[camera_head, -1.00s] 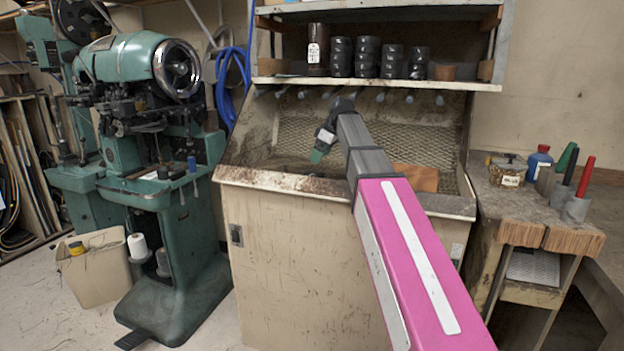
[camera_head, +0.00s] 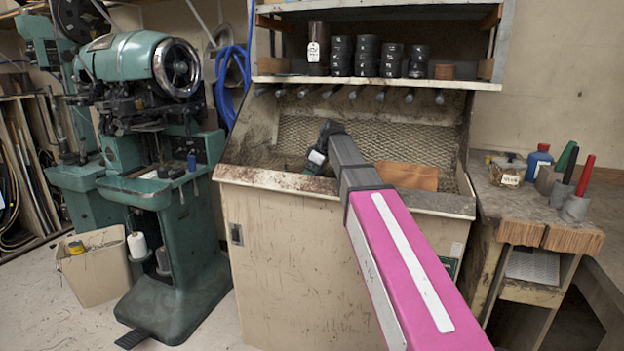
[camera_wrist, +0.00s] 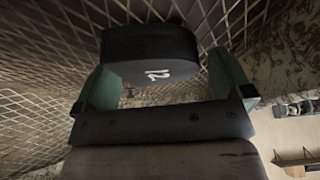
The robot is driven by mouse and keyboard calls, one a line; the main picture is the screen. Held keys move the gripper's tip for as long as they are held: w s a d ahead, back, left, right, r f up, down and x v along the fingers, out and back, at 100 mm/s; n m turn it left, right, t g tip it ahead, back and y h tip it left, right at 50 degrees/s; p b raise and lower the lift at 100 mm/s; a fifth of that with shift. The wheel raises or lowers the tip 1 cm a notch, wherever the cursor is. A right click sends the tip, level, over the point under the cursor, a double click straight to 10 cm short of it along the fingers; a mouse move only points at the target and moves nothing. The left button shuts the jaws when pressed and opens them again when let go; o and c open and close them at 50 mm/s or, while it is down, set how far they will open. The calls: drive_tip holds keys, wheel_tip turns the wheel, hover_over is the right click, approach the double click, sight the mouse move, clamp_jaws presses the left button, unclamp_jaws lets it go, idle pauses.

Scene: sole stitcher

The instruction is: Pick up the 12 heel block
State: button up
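The 12 heel block (camera_wrist: 150,58) is a dark, rounded block with a white "12" on its face. In the wrist view it is at the upper middle, at the ends of the two green fingers of my gripper (camera_wrist: 163,72). The fingers are wide apart, with the block between their tips. A small gap shows on its right; its left edge overlaps the left finger, and contact there is unclear. In the head view my gripper (camera_head: 302,166) is down inside the mesh-backed bin (camera_head: 250,178), partly behind the front lip. The block is hidden there.
Several stacks of dark blocks (camera_head: 366,58) stand on the shelf (camera_head: 380,82) above, with pegs hanging under it. A brown board (camera_head: 408,176) leans in the bin to the right of my arm. A green machine (camera_head: 150,120) stands at left.

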drive_tip(key=c, duration=0.8)
drive_tip(key=shift+o, duration=0.2)
drive_tip(key=shift+r, duration=0.1)
